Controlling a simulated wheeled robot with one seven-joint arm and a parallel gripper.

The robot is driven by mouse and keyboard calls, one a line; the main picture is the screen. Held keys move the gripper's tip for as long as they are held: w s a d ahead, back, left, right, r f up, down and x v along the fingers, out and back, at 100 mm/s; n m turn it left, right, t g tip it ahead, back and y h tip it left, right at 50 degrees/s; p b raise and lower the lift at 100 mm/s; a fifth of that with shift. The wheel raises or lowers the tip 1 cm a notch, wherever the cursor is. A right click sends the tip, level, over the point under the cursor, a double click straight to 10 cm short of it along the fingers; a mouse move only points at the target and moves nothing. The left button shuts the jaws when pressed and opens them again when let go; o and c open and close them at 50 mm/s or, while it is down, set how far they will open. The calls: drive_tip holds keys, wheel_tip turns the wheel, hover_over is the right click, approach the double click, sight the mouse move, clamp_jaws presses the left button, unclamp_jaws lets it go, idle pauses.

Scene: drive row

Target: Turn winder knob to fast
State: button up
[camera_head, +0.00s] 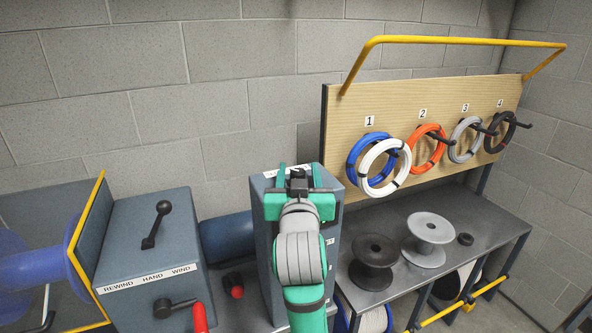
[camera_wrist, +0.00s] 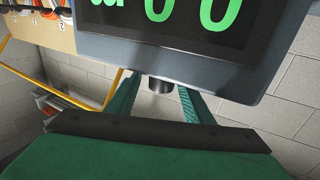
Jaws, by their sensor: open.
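A dark round knob (camera_wrist: 160,86) shows in the wrist view at the edge of a grey panel with a large green-digit display (camera_wrist: 190,18). My gripper (camera_wrist: 161,94) is open, with one green finger on each side of the knob. A gap seems to show on both sides, but I cannot tell whether either finger touches it. In the head view my gripper (camera_head: 298,181) is at the top of the tall blue-grey cabinet (camera_head: 262,215). My arm and gripper hide most of its face and part of a white label. The knob's setting is not readable.
Left of the cabinet stands a blue-grey box (camera_head: 150,250) labelled REWIND, HAND, WIND, with a black lever (camera_head: 156,225) and a red-handled crank (camera_head: 199,317). At right are a bench (camera_head: 400,205) with two spools and a board (camera_head: 350,105) of wire coils under a yellow rail (camera_head: 450,40).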

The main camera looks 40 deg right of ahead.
drive_tip(key=shift+w, duration=0.1)
drive_tip(key=shift+w, duration=0.1)
drive_tip(key=c, duration=1)
drive_tip(key=shift+a+m+g+h, duration=0.1)
drive_tip(key=shift+m+g+h, duration=0.3)
drive_tip(key=shift+h, duration=0.1)
drive_tip(key=shift+c, duration=0.2)
drive_tip(key=shift+w+a+m+g+h, duration=0.1)
drive_tip(key=shift+m+g+h, duration=0.8)
drive_tip(key=shift+g+h, duration=0.1)
drive_tip(key=m+g+h, duration=0.2)
drive_tip(key=g, duration=0.1)
drive_tip(key=m+g+h, duration=0.1)
drive_tip(key=m+g, duration=0.2)
drive_tip(key=shift+g+h, duration=0.4)
drive_tip(key=m+g, duration=0.2)
drive_tip(key=g, duration=0.1)
drive_tip(key=m+g, duration=0.2)
drive_tip(key=g, duration=0.2)
drive_tip(key=shift+r+m, duration=0.1)
drive_tip(key=shift+m, duration=0.2)
drive_tip(key=shift+s+d+m+g+y, duration=0.15)
drive_tip(key=shift+m+g+y, duration=0.1)
drive_tip(key=shift+m+g, duration=0.9)
drive_tip(key=shift+s+d+m+g+y, duration=0.2)
drive_tip(key=shift+m+g, duration=0.45)
drive_tip(key=shift+g, duration=1)
drive_tip(key=shift+w+a+g+y, duration=0.1)
drive_tip(key=shift+w+g+y, duration=0.05)
drive_tip(key=shift+g+y, duration=0.15)
